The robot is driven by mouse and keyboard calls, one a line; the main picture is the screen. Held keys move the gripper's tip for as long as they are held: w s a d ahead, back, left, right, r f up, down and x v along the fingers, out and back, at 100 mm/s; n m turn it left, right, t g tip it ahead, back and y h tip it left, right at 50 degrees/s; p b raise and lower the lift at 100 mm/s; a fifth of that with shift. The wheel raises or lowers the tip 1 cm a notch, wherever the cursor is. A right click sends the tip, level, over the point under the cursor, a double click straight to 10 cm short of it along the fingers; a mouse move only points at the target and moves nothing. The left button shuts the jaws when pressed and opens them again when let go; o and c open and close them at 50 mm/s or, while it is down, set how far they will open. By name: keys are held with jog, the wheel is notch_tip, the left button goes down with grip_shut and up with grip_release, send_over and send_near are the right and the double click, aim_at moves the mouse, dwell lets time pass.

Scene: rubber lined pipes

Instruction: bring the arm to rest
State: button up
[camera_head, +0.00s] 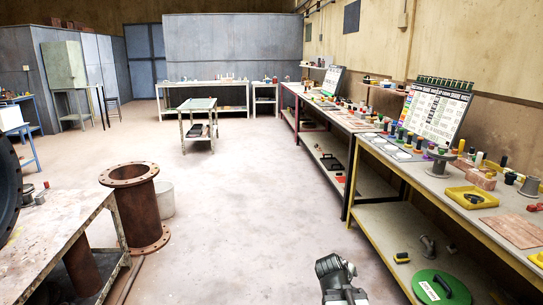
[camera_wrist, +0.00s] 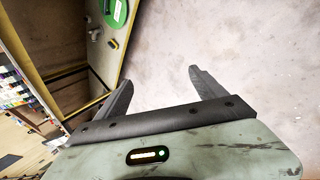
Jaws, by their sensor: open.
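My gripper (camera_wrist: 158,92) shows in the wrist view with its two dark fingers spread apart and nothing between them. Bare concrete floor (camera_wrist: 240,50) lies beyond the fingers. In the head view part of my arm (camera_head: 338,278) shows at the bottom, right of centre, over the floor beside the workbench. The fingers cannot be made out in the head view.
A long workbench (camera_head: 465,200) with a yellow-edged frame runs along the right, crowded with small parts. A green round lid (camera_head: 441,287) lies on its lower shelf. A rusty flanged pipe (camera_head: 136,210) stands at left beside a worn table (camera_head: 50,235). The middle floor is clear.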

jog(key=s+a+f+m+g+y, duration=0.5)
jog(key=s+a+m, duration=0.45)
jog(key=a, duration=0.25)
notch_tip(320, 180, up, 20)
jog(key=p, duration=2)
jog(key=shift+s+d, duration=0.2)
jog(key=shift+s, duration=0.2)
jog(key=shift+f+m, duration=0.1)
jog(key=shift+m, duration=0.15)
